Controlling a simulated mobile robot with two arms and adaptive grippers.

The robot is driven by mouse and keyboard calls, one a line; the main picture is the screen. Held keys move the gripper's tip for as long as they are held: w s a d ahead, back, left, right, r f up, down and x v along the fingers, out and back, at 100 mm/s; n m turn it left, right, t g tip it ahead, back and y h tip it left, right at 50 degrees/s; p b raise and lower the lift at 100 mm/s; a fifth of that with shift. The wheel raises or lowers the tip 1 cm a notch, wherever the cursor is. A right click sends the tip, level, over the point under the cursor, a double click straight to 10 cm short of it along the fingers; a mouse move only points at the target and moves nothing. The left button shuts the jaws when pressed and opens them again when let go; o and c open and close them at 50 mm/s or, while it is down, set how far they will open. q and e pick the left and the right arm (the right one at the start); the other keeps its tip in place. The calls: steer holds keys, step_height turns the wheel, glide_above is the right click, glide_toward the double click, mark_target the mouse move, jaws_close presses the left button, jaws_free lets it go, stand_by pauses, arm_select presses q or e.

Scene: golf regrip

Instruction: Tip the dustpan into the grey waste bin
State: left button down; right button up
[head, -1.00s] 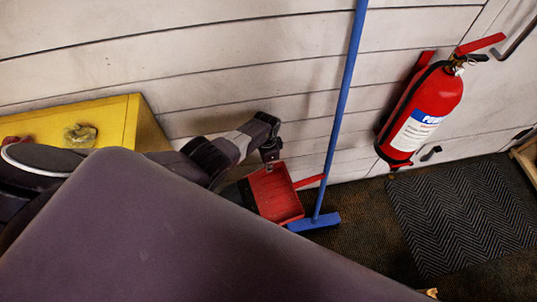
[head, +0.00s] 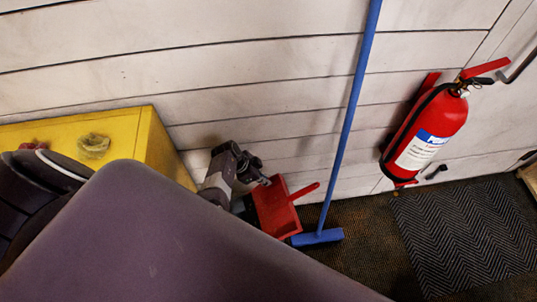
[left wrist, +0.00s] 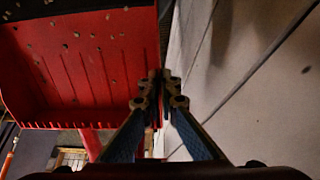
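The red dustpan (head: 275,207) is below the wall in the head view, beside the blue broom's head, its red handle pointing right. In the left wrist view the dustpan (left wrist: 85,65) fills the upper left, with several small pale bits on its ribbed floor. My left gripper (head: 266,181) is at the dustpan's upper edge. In the left wrist view its fingers (left wrist: 160,100) are closed around the red side wall. A dark shape (head: 238,207) left of the dustpan may be the grey waste bin; it is mostly hidden by my arm. My right gripper is not in view.
A blue broom (head: 346,125) leans on the white plank wall right of the dustpan. A red fire extinguisher (head: 429,130) hangs farther right, above a dark patterned mat (head: 465,232).

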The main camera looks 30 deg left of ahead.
arm_select(q)
steer(key=shift+s+a+r+t+h+b, duration=0.2)
steer(key=shift+s+a+t+h+b, duration=0.15)
steer(key=shift+s+a+t+h, duration=0.2)
steer(key=shift+s+a+r+t+h+b, duration=0.2)
steer(key=shift+s+a+t+h+b, duration=0.15)
steer(key=shift+s+a+t+h, duration=0.2)
steer(key=shift+s+a+r+t+b, duration=0.2)
steer(key=shift+s+a+t+b, duration=0.05)
steer(key=shift+s+t+b, duration=0.05)
steer(key=shift+s+r+h, duration=0.1)
steer(key=shift+r+h, duration=0.15)
steer(key=shift+h, duration=0.15)
